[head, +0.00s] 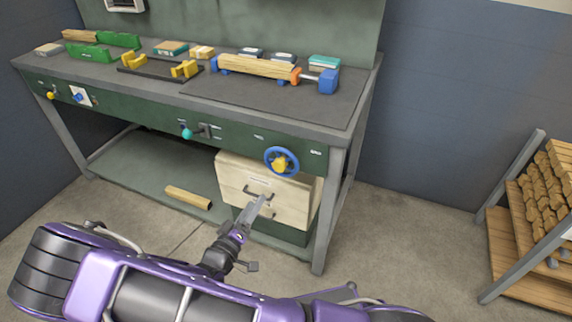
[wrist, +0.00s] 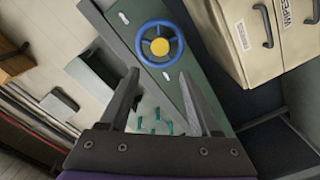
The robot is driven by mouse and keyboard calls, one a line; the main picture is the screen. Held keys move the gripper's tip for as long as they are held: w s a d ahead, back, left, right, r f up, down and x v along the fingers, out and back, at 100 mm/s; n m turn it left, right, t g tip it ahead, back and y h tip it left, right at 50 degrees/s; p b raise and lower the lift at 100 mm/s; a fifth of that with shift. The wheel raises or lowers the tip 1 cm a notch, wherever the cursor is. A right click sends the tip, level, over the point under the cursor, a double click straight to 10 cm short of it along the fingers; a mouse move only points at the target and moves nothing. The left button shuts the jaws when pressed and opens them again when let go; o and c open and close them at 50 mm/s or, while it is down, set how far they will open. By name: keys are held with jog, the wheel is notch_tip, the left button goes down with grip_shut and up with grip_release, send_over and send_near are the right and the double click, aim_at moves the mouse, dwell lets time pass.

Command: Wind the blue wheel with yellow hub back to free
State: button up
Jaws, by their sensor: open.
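The blue wheel with yellow hub (head: 281,162) is mounted on the green front panel of the workbench, near its right end. In the wrist view the same wheel (wrist: 160,47) shows nearly face-on, beyond the fingertips, with several blue spokes and a round yellow hub. My gripper (head: 262,199) is below and slightly left of the wheel in the head view, in front of the cream drawer unit. In the wrist view my gripper (wrist: 159,75) has its fingers spread with nothing between them. It appears apart from the wheel.
A cream drawer unit (head: 234,176) with dark handles stands under the bench. A teal-knobbed lever (head: 187,133) sits left on the panel. A clamp holding a wood piece (head: 258,66) lies on the bench top. A rack of wood pieces (head: 545,195) stands right; floor between is clear.

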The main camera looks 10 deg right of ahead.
aim_at(278, 168)
jog(key=b+x, duration=0.1)
jog(key=x, duration=1.6)
jog(key=shift+w+d, duration=0.1)
grip_shut()
